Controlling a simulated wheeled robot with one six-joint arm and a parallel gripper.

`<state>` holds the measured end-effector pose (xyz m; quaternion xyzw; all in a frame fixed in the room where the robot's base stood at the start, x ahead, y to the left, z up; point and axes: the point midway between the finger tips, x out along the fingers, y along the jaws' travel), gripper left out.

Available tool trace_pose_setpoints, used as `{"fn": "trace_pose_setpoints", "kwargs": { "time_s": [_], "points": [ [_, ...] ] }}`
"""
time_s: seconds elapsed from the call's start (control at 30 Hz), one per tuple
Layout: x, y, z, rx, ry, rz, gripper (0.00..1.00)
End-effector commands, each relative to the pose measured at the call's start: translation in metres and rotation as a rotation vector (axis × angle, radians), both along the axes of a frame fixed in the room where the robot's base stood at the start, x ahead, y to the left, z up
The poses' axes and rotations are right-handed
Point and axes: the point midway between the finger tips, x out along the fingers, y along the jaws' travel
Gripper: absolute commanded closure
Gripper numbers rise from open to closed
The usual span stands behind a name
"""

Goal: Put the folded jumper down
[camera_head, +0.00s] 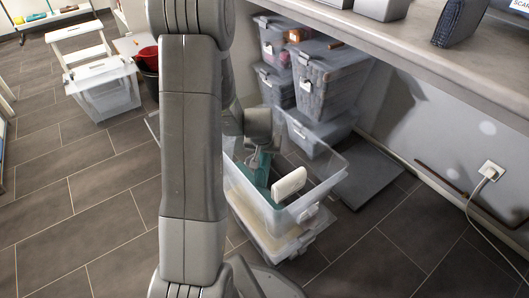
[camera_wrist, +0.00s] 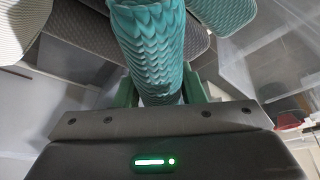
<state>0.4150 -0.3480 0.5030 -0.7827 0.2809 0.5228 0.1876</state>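The folded jumper is teal with a knitted wave pattern. In the wrist view the jumper (camera_wrist: 150,50) stands as a thick roll between the green fingers of my gripper (camera_wrist: 160,92), which press on both its sides. In the head view my gripper (camera_head: 260,150) points down into an open clear bin (camera_head: 322,178), partly hidden by my arm. Teal cloth (camera_head: 264,168) shows below it, inside the bin's walls. I cannot tell whether the jumper touches the bottom.
A white rounded piece (camera_head: 288,184) shows at the bin. Stacked lidded clear boxes (camera_head: 330,80) stand behind, under a counter (camera_head: 440,70). A grey flat panel (camera_head: 370,178) lies right of the bin. The left floor is clear.

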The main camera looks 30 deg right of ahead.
Motion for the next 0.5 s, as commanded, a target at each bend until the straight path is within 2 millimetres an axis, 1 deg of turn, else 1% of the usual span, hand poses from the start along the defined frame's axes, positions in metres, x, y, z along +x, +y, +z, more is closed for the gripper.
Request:
{"fn": "trace_pose_setpoints", "kwargs": {
  "time_s": [0.03,0.1,0.37,0.5],
  "points": [
    [-0.0001,0.0,-0.0004,0.0,0.0,0.0,0.56],
    [-0.0001,0.0001,-0.0003,0.0,0.0,0.0,0.42],
    [-0.0001,0.0001,0.0001,0.0,0.0,0.0,0.42],
    [-0.0001,0.0001,0.0057,0.0,0.0,0.0,0.42]
  ]
}}
